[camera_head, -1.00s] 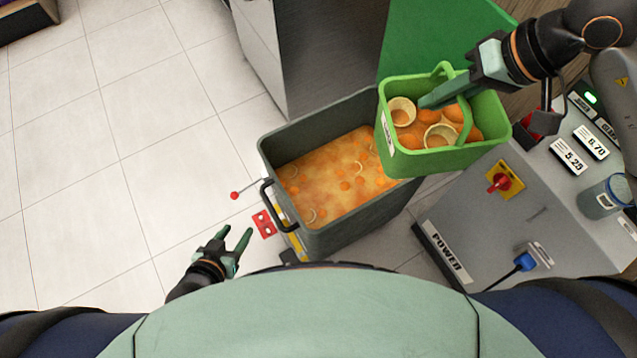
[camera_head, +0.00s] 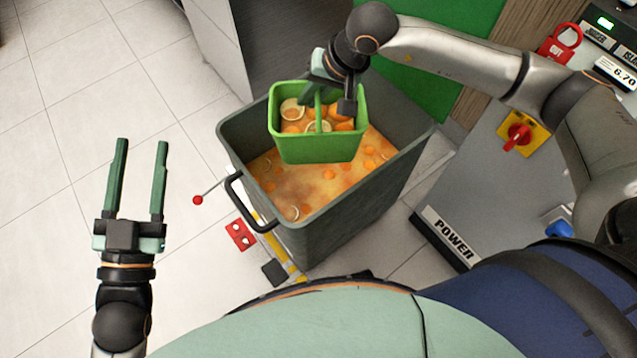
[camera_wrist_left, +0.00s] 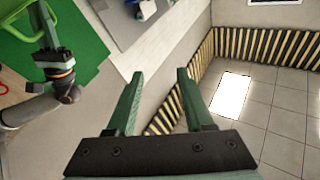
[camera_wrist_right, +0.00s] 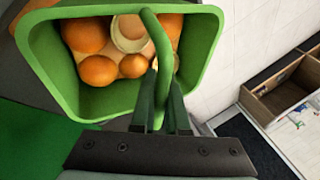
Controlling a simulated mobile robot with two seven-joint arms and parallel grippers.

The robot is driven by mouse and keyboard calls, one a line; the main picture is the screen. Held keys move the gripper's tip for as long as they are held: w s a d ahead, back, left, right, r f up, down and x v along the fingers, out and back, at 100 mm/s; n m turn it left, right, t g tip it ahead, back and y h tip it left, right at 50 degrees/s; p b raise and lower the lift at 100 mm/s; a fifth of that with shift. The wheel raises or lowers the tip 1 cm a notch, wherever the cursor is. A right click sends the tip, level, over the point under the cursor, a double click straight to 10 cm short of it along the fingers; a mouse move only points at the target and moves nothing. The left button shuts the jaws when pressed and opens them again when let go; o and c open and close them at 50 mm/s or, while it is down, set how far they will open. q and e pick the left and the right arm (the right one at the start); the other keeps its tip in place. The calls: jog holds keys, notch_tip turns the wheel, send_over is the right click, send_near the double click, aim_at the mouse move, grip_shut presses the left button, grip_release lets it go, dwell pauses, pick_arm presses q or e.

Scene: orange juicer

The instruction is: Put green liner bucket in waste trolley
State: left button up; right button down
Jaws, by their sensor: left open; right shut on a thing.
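The green liner bucket (camera_head: 318,150) holds oranges and cut peels. It hangs over the open grey waste trolley (camera_head: 352,213), within its rim as seen from the head. My right gripper (camera_head: 322,85) is shut on the bucket's handle; the handle also shows between the fingers in the right wrist view (camera_wrist_right: 160,60). The trolley contains orange pulp with fruit in it. How far the bucket's base is above the pulp is hard to tell. My left gripper (camera_head: 138,190) is open and empty over the floor, left of the trolley. Its spread fingers also show in the left wrist view (camera_wrist_left: 158,100).
The grey machine cabinet (camera_head: 480,190) with a red switch (camera_head: 517,137) stands right of the trolley. A green panel (camera_head: 425,85) is behind. A red-knobbed lever (camera_head: 198,200) sticks out left of the trolley. The tiled floor at left is clear.

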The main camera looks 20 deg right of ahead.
pick_arm(q)
jog(key=s+d+r+m+t+h+b, duration=0.1)
jog(key=s+r+m+h+b, duration=0.2)
jog(key=s+m+h+b, duration=0.3)
jog(key=shift+s+d+t+h+b, duration=0.35)
jog(key=shift+h+b, duration=0.65)
jog(key=shift+b, duration=1)
pick_arm(e)
jog(key=w+d+f+m, duration=0.1)
jog(key=w+f, duration=0.2)
jog(key=f, duration=0.8)
jog(key=w+d+f+m, duration=0.1)
jog(key=w+f, duration=0.1)
jog(key=f, duration=1)
jog(key=shift+w+h, duration=0.4)
pick_arm(q)
jog(key=shift+f, duration=0.1)
pick_arm(e)
jog(key=shift+d+f, duration=0.1)
jog(key=shift+f+b, duration=0.5)
jog(key=shift+b, duration=0.1)
jog(key=c, duration=0.9)
grip_release()
pick_arm(q)
jog(key=shift+d+f, duration=0.15)
jog(key=shift+f, duration=0.3)
